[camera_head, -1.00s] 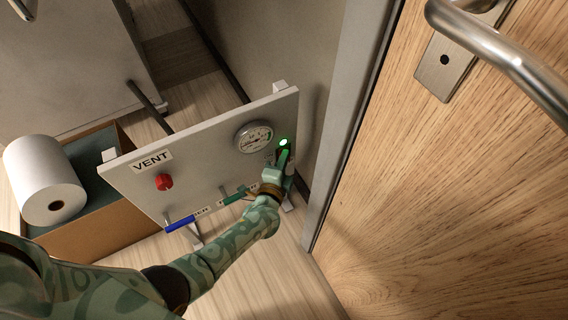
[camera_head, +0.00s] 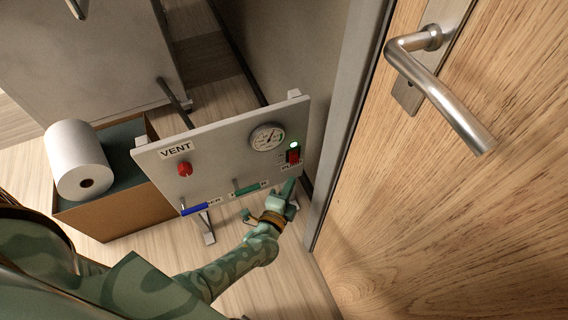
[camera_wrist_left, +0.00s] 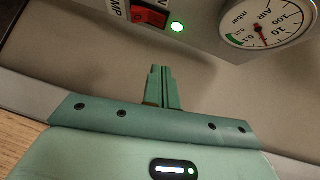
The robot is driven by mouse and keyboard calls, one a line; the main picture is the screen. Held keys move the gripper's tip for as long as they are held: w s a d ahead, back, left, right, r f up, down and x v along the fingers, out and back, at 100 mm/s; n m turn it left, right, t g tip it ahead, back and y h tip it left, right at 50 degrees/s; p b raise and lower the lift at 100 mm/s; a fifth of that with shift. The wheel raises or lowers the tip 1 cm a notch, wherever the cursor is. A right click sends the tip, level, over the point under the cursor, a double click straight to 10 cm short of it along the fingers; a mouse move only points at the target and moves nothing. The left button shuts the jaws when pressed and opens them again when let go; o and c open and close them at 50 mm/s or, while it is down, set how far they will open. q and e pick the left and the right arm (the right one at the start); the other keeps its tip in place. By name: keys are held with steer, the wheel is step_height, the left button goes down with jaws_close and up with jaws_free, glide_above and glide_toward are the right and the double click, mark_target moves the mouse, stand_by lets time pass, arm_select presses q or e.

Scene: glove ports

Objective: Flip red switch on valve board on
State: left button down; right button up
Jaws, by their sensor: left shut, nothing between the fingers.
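The valve board (camera_head: 222,140) is a pale upright panel. Its red switch (camera_head: 293,155) sits at the right end, under a lit green lamp (camera_head: 294,144). In the left wrist view, the red switch (camera_wrist_left: 151,17) is beside the lit lamp (camera_wrist_left: 177,27); its label is partly cut off by the frame edge. My left gripper (camera_head: 291,184) is below the switch near the board's lower right edge, apart from the switch. Its green fingers (camera_wrist_left: 162,70) are shut together and empty in the wrist view. My right gripper is not in view.
The board also carries a gauge (camera_head: 267,137), a red knob (camera_head: 185,169) under VENT, a blue handle (camera_head: 195,209) and a green handle (camera_head: 247,189). A box (camera_head: 103,218) with a white roll (camera_head: 76,158) stands left. A wooden door (camera_head: 450,220) with a metal handle (camera_head: 440,95) is at right.

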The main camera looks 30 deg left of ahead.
arm_select(q)
steer(key=s, duration=0.3)
steer(key=shift+d+r+p, duration=0.15)
steer(key=shift+r+p, duration=0.1)
steer(key=shift+p, duration=0.15)
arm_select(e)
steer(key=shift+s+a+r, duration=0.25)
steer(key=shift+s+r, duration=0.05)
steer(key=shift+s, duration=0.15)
